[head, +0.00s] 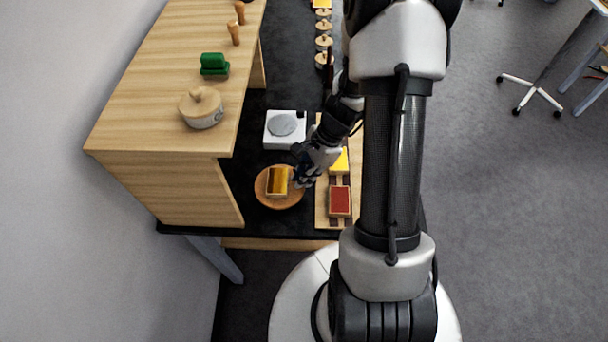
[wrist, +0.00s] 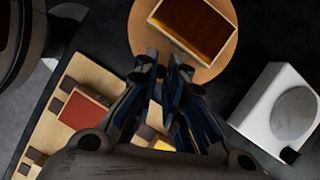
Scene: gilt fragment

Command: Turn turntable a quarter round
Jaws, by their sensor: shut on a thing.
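The turntable (head: 275,203) is a round wooden disc on the dark table top, below the white device. A small open box (head: 277,181) with a yellow-brown inside sits on it. In the wrist view the turntable (wrist: 140,34) is at the top, with the box (wrist: 193,25) on it. My gripper (head: 299,179) is at the turntable's right edge in the head view. In the wrist view the fingertips of my gripper (wrist: 165,70) meet the near rim and are shut on it. The fingers hide the exact place of contact.
A white device (head: 273,139) with a grey disc stands behind the turntable. A wooden rack (head: 321,205) with red (head: 340,201) and yellow blocks lies close on the right. A raised wooden shelf (head: 175,80) on the left carries a lidded pot (head: 201,110) and a green object (head: 214,65).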

